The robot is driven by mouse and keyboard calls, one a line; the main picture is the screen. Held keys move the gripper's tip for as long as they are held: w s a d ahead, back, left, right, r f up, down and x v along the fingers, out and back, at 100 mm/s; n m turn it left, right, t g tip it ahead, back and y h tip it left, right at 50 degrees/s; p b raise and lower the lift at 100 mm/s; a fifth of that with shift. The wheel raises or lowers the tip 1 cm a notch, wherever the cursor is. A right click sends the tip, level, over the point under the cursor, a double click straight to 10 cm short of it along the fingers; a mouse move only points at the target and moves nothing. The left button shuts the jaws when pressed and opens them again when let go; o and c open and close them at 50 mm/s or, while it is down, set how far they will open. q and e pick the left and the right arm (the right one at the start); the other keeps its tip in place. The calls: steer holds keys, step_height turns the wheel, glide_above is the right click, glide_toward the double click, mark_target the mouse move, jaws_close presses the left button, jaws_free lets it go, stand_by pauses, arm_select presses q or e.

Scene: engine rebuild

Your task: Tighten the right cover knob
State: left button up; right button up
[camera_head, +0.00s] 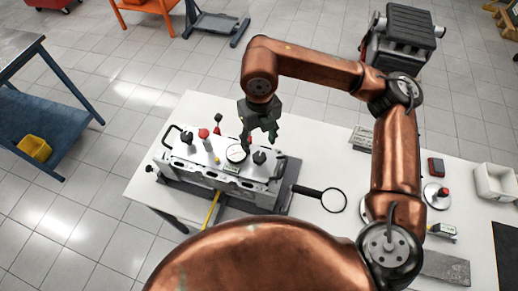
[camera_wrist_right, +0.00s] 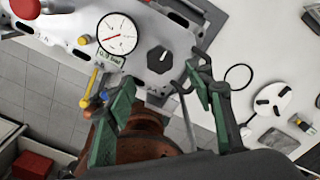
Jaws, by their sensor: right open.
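The pale engine cover (camera_head: 215,172) lies on the white table, with a black knob near each end. The right cover knob (camera_head: 260,157) is black and stands beside a round white dial gauge (camera_head: 236,153). In the right wrist view the same knob (camera_wrist_right: 160,59) has a white mark and sits just beyond my fingertips. The left black knob (camera_head: 187,138) is at the other end. My right gripper (camera_head: 260,142) is open and empty, pointing down above the right knob. In the right wrist view its green fingers (camera_wrist_right: 160,77) are spread apart, with the knob between their lines. My left gripper is not in view.
Red-topped parts (camera_head: 204,134) rise from the cover left of the gauge. A black-handled ring (camera_head: 333,200) lies on the table to the right. A white bin (camera_head: 495,182) and a red-knobbed disc (camera_head: 436,196) are farther right. A blue cart (camera_head: 45,125) stands at left.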

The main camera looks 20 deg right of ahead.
step_height(320, 180, up, 5)
steer(key=shift+f, duration=0.1)
stand_by(0.6)
